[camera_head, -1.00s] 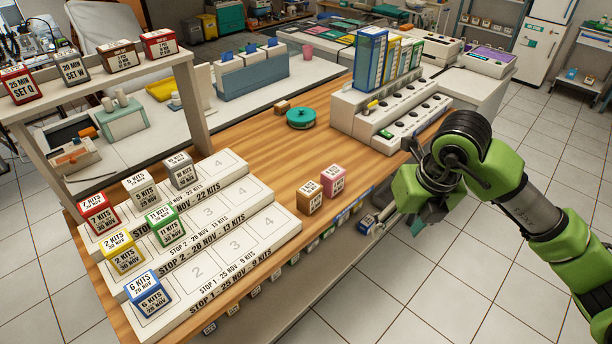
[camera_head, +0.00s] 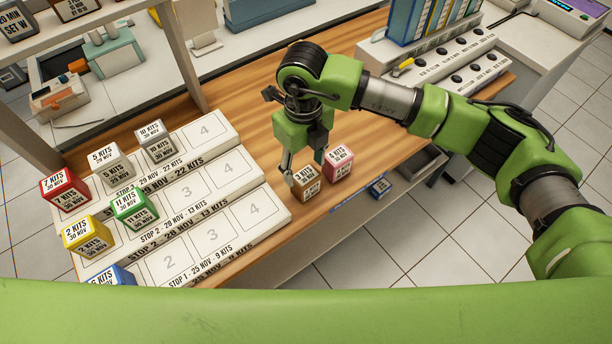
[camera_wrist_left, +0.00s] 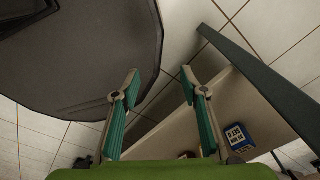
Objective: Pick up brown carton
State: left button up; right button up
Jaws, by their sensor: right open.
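The brown carton (camera_head: 306,183), labelled 3 kits, stands on the wooden table near its front edge, close beside the pink carton (camera_head: 339,162). My right gripper (camera_head: 303,166) is open and points down just above and behind the brown carton. One finger reaches down beside the carton's left side; the other is near its top, towards the pink carton. Whether either finger touches it, I cannot tell. My left gripper (camera_wrist_left: 160,82) shows in the left wrist view, open and empty, its fingers apart over the floor area, away from the brown carton.
A white stepped rack (camera_head: 232,201) with numbered slots stands left of the brown carton and holds several coloured cartons. A white unit with black knobs (camera_head: 432,68) is at the back right. A blue box (camera_head: 380,187) sits below the table edge. Bare tabletop lies behind the carton.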

aim_at(305, 176)
notch_tip(305, 176, down, 4)
jog(key=shift+w+r, duration=0.1)
jog(key=shift+r, duration=0.05)
jog(key=shift+f+p, duration=0.2)
jog(key=shift+p, duration=0.15)
jog(key=f+p, duration=0.1)
jog(key=f, duration=0.1)
jog(key=f+p, duration=0.1)
jog(key=f, duration=0.1)
jog(key=shift+w+d+f, duration=0.1)
jog(key=shift+d+f, duration=0.05)
jog(key=shift+d, duration=0.05)
jog(key=shift+f, duration=0.45)
pick_arm(q)
jog(key=r, duration=0.1)
jog(key=w+r, duration=0.1)
jog(key=r, duration=0.1)
jog(key=shift+w+d+r, duration=0.15)
jog(key=shift+w+d, duration=0.05)
jog(key=shift+d, duration=0.1)
pick_arm(e)
jog(key=c, duration=0.9)
